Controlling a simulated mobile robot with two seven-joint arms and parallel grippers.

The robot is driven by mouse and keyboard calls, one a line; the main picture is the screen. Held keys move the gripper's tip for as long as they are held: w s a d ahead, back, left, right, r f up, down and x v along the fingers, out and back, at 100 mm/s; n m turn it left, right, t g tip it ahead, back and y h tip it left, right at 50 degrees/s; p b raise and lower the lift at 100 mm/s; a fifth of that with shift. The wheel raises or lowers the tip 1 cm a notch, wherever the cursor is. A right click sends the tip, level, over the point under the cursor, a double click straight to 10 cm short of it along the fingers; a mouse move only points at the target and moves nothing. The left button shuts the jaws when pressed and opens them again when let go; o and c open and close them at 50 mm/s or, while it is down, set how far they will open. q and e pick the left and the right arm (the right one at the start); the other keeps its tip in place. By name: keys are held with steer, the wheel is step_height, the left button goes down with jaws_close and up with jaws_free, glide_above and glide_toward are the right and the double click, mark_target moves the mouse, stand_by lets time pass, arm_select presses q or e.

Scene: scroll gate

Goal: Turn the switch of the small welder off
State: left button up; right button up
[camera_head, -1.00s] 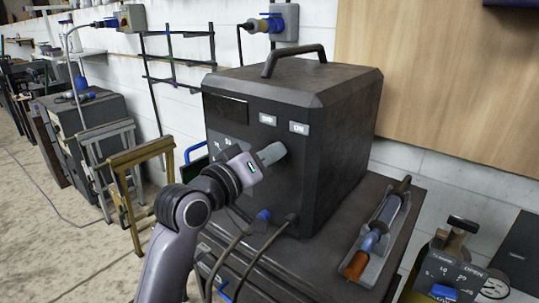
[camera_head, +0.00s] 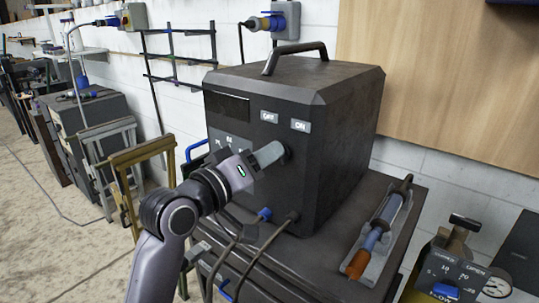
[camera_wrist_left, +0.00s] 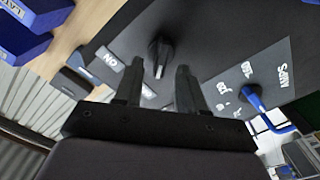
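The small welder (camera_head: 345,140) is a dark box with a top handle, standing on a dark cabinet. Its front has an OFF label (camera_head: 268,117) at left and an ON label (camera_head: 300,125) at right. In the left wrist view, the black switch knob (camera_wrist_left: 160,54) sticks out of the front near the ON label (camera_wrist_left: 110,59). My left gripper (camera_head: 272,153) is at the welder's front, below the labels, and mostly hides the switch in the head view. In the left wrist view its two fingers (camera_wrist_left: 158,75) are apart, with the knob just beyond the gap. Contact is not visible.
A blue amps knob (camera_wrist_left: 255,96) sits beside the switch. Cables hang from the front at a blue plug (camera_head: 264,214). A torch in a tray (camera_head: 378,242) lies on the cabinet top at right. A yellow metal frame (camera_head: 140,157) stands at left.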

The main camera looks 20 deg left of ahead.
arm_select(q)
steer(key=shift+v, duration=2.4)
steer(key=s+a+f+m+g+y, duration=0.15)
steer(key=s+f, duration=0.25)
steer(key=f, duration=1.1)
steer(key=s+f+m+g+y, duration=0.2)
steer(key=s+f+g, duration=0.1)
steer(key=f, duration=1.2)
steer(key=s+f+m+g, duration=0.2)
steer(key=s+f+m, duration=0.1)
steer(key=s+f, duration=0.8)
steer(key=shift+s, duration=0.2)
steer(key=shift+a+y, duration=0.1)
steer(key=shift+y, duration=0.15)
